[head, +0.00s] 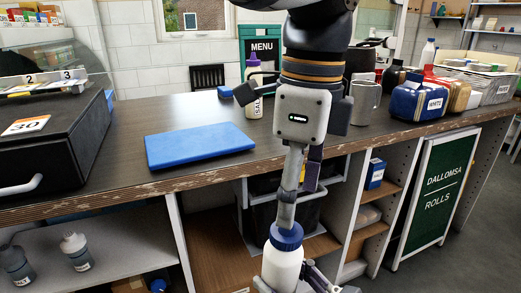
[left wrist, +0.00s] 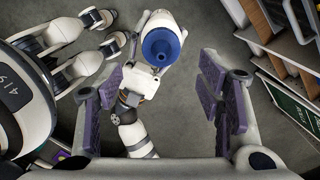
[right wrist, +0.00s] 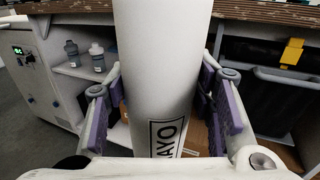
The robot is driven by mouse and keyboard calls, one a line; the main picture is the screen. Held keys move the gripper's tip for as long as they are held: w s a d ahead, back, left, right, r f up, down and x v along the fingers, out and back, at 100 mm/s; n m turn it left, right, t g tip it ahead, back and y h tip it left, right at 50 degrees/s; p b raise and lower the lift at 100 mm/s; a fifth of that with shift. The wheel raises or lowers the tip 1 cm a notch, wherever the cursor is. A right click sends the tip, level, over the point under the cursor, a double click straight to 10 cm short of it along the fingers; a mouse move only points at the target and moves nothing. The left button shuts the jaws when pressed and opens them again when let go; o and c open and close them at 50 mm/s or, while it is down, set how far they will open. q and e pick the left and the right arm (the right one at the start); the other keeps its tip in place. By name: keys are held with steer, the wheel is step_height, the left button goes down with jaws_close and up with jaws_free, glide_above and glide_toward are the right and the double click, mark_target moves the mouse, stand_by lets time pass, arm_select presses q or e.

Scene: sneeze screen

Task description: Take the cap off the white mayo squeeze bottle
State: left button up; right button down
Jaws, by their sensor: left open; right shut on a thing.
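The white mayo squeeze bottle (head: 281,272) stands upright at the bottom middle of the head view, in front of the counter, with its blue cap (head: 286,236) on top. My right gripper (head: 290,284) is shut around its body. In the right wrist view the bottle (right wrist: 165,70) fills the space between the fingers, with part of a "MAYO" label showing. My left gripper (head: 292,200) points down just above the cap, open and empty. In the left wrist view the cap (left wrist: 162,46) lies beyond the open fingers, toward the top of the picture; contact cannot be told.
The wooden counter (head: 350,150) holds a blue board (head: 198,146), another squeeze bottle with a purple top (head: 254,100), a metal jug (head: 365,103) and several containers at right. A dark bin (head: 300,215) and open shelves are below. A green sign (head: 438,190) stands right.

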mark_target(287, 231)
arm_select(q)
steer(key=m, duration=0.1)
steer(key=r+m, duration=0.1)
steer(key=m, duration=0.2)
steer(key=shift+w+a+r, duration=0.1)
steer(key=shift+r, duration=0.15)
steer(key=shift+f+m, duration=0.25)
steer(key=shift+m, duration=0.25)
steer(key=f, duration=0.7)
steer(key=shift+a+f, duration=0.1)
steer(key=shift+a, duration=0.15)
steer(key=c, duration=1.2)
steer(key=n, duration=0.5)
steer(key=shift+w, duration=0.1)
steer(key=n, duration=0.6)
steer(key=shift+n, duration=0.3)
steer(key=n, duration=0.4)
steer(key=o, duration=1.3)
steer(key=shift+c, duration=0.2)
